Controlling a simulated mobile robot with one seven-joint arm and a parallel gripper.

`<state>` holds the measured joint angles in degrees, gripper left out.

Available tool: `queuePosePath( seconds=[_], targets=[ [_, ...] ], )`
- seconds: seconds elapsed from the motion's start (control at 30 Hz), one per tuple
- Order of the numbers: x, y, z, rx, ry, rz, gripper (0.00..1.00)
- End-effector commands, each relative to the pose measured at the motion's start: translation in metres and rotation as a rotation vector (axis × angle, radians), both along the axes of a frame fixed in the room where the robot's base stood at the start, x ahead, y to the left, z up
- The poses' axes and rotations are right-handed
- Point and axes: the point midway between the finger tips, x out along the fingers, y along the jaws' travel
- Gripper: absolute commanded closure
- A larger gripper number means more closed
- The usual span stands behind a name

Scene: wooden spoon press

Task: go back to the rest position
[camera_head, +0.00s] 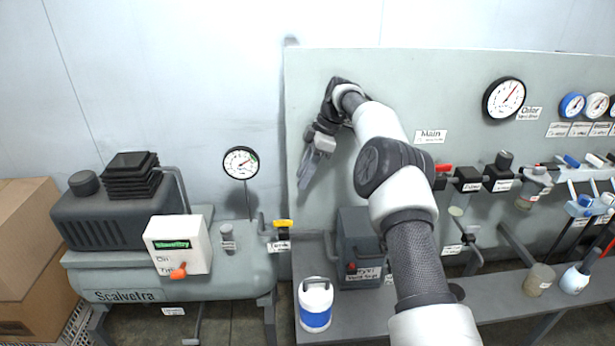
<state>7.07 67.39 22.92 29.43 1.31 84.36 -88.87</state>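My gripper (307,168) is at the end of my raised arm, in front of the grey panel (340,75) left of the "Main" label. Its fingers point down and are small and blurred. I cannot tell whether they are open or shut. I see nothing held between them. My arm reaches up from the bottom right and hides part of the panel and the bench behind it.
A compressor tank (170,280) with a white switch box (180,245) stands at left, beside cardboard boxes (25,265). A blue and white jug (315,304) stands on the bench. Valves and gauges (503,98) line the panel at right.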

Motion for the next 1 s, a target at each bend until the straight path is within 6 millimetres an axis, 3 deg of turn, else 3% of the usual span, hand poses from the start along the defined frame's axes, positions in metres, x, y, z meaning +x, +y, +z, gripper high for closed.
queuePosePath(
  seconds=[0.33,0.47,0.57,0.67,0.8,1.0],
  targets=[
    [0.0,0.001,0.001,0.0,0.001,0.0,0.71],
    [-0.003,0.003,0.015,-0.012,-0.001,-0.014,0.71],
    [-0.01,0.008,0.045,-0.04,-0.004,-0.054,0.71],
    [-0.029,0.014,0.093,-0.09,-0.009,-0.138,0.71],
    [-0.071,0.014,0.158,-0.16,-0.022,-0.308,0.71],
    [-0.15,-0.002,0.229,-0.215,-0.057,-0.594,0.71]
  ],
)
